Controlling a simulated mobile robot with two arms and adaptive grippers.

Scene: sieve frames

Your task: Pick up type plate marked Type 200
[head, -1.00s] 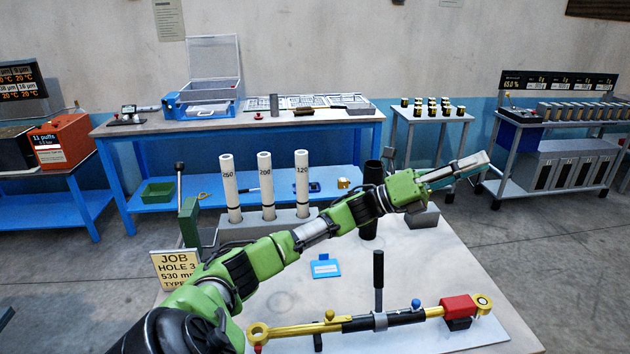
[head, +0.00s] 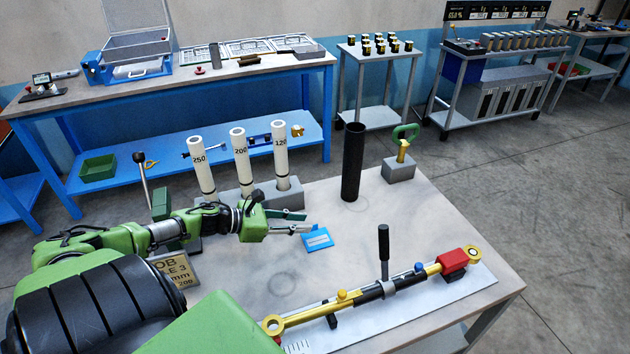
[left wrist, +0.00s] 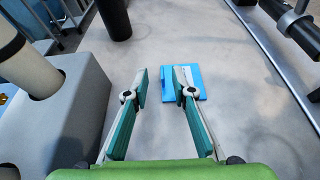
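A small blue plate with a white label (head: 318,238) lies flat on the grey table; its print is too small to read. It also shows in the left wrist view (left wrist: 196,82). My left gripper (head: 304,221) is low over the table at the plate's left side. In the left wrist view its fingers (left wrist: 161,76) are apart with nothing held. My right gripper is not in view.
White tubes marked 250 (head: 201,167), 200 (head: 240,157) and 120 (head: 280,156) stand in a grey block behind the gripper. A black tube (head: 353,165) stands farther right. A yellow-black rod assembly (head: 370,292) lies in front. A job sign (head: 171,270) is partly hidden by my arm.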

